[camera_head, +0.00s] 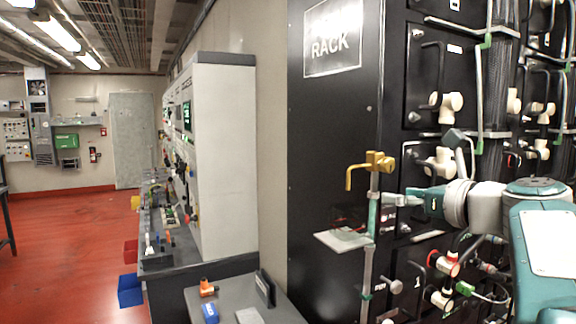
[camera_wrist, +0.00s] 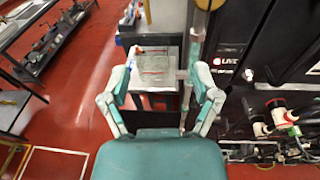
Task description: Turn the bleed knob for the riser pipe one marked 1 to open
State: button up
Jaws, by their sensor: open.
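A vertical grey riser pipe (camera_head: 367,270) stands in front of the black rack, with a brass tap-like fitting (camera_head: 376,162) at its top. Small pale knobs (camera_head: 396,287) show low beside the pipe. My gripper (camera_head: 390,200) is beside the upper pipe, below the brass fitting. In the wrist view my gripper (camera_wrist: 160,78) has its fingers spread with nothing held between them. The pipe (camera_wrist: 188,95) runs near its right finger, and whether they touch is unclear.
A pale plate (camera_head: 343,239) juts out left of the pipe. The black rack (camera_head: 330,130) has handles, cables and cream connectors (camera_head: 446,106) at right. A grey bench (camera_head: 240,300) with small items stands at lower left. The red floor (camera_head: 65,240) is open farther left.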

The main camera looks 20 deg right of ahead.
aim_at(390, 168)
jog(key=s+d+r+m+t+h, duration=0.1)
jog(key=s+d+r+m+t, duration=0.1)
jog(key=s+d+r+m, duration=0.15)
jog(key=shift+n, duration=0.25)
jog(key=w, duration=1.1)
jog(key=shift+w+d+f, duration=0.15)
jog(key=shift+w+d, duration=0.05)
jog(key=shift+w, duration=0.2)
jog(key=shift+c, duration=0.3)
grip_shut()
